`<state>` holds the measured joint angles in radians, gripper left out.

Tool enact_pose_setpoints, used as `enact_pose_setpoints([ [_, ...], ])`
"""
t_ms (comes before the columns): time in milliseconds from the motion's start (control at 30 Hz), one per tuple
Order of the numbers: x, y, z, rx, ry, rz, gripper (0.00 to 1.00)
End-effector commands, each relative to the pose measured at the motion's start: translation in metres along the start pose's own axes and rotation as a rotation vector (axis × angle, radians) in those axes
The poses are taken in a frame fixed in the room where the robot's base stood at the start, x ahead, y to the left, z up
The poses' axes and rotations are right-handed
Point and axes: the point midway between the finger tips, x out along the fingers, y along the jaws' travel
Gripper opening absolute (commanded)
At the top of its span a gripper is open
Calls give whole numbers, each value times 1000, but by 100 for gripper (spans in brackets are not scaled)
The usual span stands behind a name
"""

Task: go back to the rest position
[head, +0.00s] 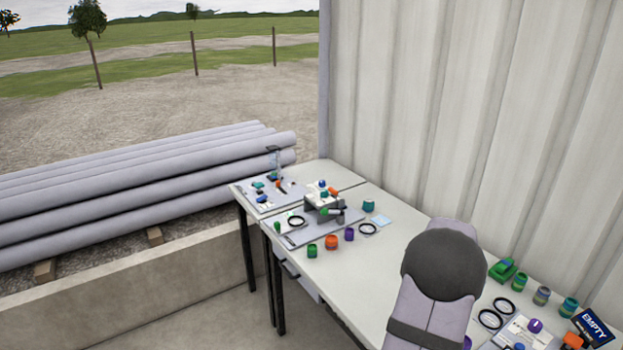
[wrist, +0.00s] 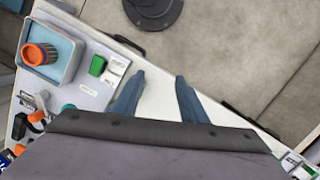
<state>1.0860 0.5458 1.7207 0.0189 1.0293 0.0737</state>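My gripper (wrist: 158,88) shows in the wrist view as two blue fingers standing well apart. Nothing is between them; the white table edge and the grey floor show beyond the gap. The fingers hang over or near the table's front edge; their height above it is hard to tell. In the head view my arm rises at the lower right in front of the table, and the gripper itself is hidden.
A white table (head: 395,215) runs along a corrugated wall (head: 420,100). It bears a grey board with a fixture (head: 322,198), several coloured caps, black rings (head: 490,318) and an "EMPTY" sign (head: 593,328). Grey pipes (head: 140,180) lie outside.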

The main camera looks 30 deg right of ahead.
Motion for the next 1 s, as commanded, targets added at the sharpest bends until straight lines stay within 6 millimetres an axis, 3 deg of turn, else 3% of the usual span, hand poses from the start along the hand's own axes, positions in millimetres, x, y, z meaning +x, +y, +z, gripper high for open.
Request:
enact_pose_setpoints([
  [33, -4, -30, 17, -86, 11, 13, 39],
  [200, -8, -106, 79, -349, 46, 46, 39],
  [400, -2, -159, 169, -656, 84, 73, 39],
  [600, 11, -174, 251, -934, 115, 88, 39],
  [700, 17, -172, 279, -1036, 125, 92, 39],
  [833, 23, -168, 302, -1123, 133, 93, 39],
  [1000, 26, -165, 312, -1166, 137, 94, 39],
])
